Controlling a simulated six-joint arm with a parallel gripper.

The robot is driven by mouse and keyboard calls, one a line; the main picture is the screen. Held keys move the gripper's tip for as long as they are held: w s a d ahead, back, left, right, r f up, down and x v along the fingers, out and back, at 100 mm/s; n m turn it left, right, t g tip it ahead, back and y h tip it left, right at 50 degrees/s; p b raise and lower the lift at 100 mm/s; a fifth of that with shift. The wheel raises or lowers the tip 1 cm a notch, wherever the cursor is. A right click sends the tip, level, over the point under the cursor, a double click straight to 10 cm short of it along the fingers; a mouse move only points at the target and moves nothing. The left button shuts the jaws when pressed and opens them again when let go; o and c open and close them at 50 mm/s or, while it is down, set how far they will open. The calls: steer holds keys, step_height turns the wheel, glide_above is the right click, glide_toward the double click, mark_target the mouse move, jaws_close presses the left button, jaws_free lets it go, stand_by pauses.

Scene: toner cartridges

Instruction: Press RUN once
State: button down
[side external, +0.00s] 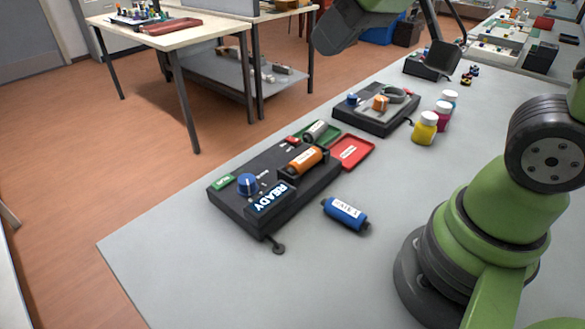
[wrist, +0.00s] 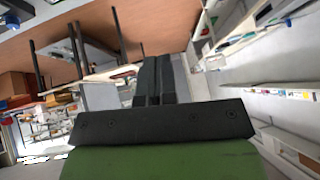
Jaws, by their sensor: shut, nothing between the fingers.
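A black console (side external: 240,215) stands on the grey table in the side external view. A green patch with small white lettering (side external: 222,182), too small to read surely, is at its left corner; it may be the RUN button. An orange cartridge (side external: 304,162) lies on the console's right part. My gripper (wrist: 154,78) shows in the wrist view, its dark fingers together and empty, facing the room. I cannot make out its fingertips in the side external view, so its distance from the console is unclear.
A blue cartridge (side external: 345,213) lies in front of the console. A green tray (side external: 331,137) with a grey cartridge (side external: 315,132) and a red tray (side external: 352,152) are behind it. A second black device (side external: 376,120) and several bottles (side external: 424,129) stand farther back. The table's near-left area is clear.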

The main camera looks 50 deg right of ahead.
steer(key=s+m, duration=0.4)
steer(key=s, duration=0.5)
steer(key=shift+s+d+r, duration=0.3)
steer(key=shift+s, duration=0.1)
steer(key=w+a+f+n+g, duration=0.1)
steer(key=w+a+n+g, duration=0.15)
steer(key=w, duration=1.15)
steer(key=w+a+f+n+g+h, duration=0.1)
steer(key=w+a+f, duration=0.4)
steer(key=w+f, duration=0.5)
steer(key=shift+w+a+f+n+g+h, duration=0.2)
steer(key=shift+f+n+g+h, duration=0.15)
steer(key=shift+f, duration=0.45)
steer(key=shift+f, duration=0.1)
